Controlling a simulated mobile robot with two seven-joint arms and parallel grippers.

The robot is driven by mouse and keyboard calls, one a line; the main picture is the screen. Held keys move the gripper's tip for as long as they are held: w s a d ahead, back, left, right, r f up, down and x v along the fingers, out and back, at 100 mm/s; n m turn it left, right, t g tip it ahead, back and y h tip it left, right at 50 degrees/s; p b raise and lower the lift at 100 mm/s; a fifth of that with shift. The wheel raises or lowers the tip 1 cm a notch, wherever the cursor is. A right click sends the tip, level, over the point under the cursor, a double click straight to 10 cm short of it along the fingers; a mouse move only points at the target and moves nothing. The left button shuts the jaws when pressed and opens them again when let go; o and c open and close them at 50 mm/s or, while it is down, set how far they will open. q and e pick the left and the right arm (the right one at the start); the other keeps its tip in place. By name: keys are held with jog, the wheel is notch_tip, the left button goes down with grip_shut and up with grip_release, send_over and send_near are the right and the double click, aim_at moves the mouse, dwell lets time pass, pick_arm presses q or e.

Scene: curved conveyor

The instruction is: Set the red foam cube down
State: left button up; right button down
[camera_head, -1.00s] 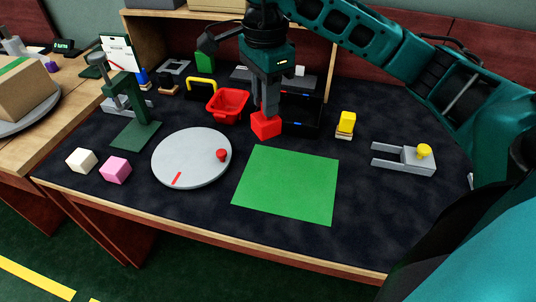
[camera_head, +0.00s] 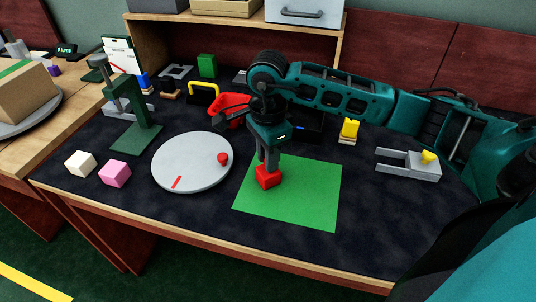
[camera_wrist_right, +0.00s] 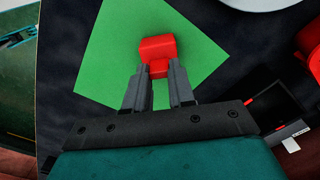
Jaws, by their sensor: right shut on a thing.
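The red foam cube (camera_head: 267,177) is between the fingers of my right gripper (camera_head: 267,168), over the left part of the green mat (camera_head: 312,200). In the right wrist view the fingers (camera_wrist_right: 160,88) point at the red cube (camera_wrist_right: 156,48), with the green mat (camera_wrist_right: 105,65) behind it. My right gripper is shut on the cube. The cube is at or just above the mat; I cannot tell whether it touches. My left gripper is not in view.
A grey turntable (camera_head: 190,165) with a red knob lies left of the mat. A pink cube (camera_head: 115,173) and a white cube (camera_head: 80,163) sit farther left. A grey fork-shaped fixture (camera_head: 408,163) lies right. The mat's right part is clear.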

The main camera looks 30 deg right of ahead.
jog(key=c, duration=1.4)
grip_release()
jog(key=shift+f, duration=0.2)
jog(key=o, duration=0.4)
jog(key=shift+r, duration=0.1)
jog(key=shift+o, duration=0.2)
jog(key=shift+r, duration=0.25)
pick_arm(q)
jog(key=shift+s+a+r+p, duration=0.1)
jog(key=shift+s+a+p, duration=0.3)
jog(key=shift+p, duration=0.4)
pick_arm(e)
notch_tip(320, 180, up, 12)
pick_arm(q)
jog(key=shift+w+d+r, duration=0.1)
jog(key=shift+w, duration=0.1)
pick_arm(e)
jog(key=shift+f, duration=0.1)
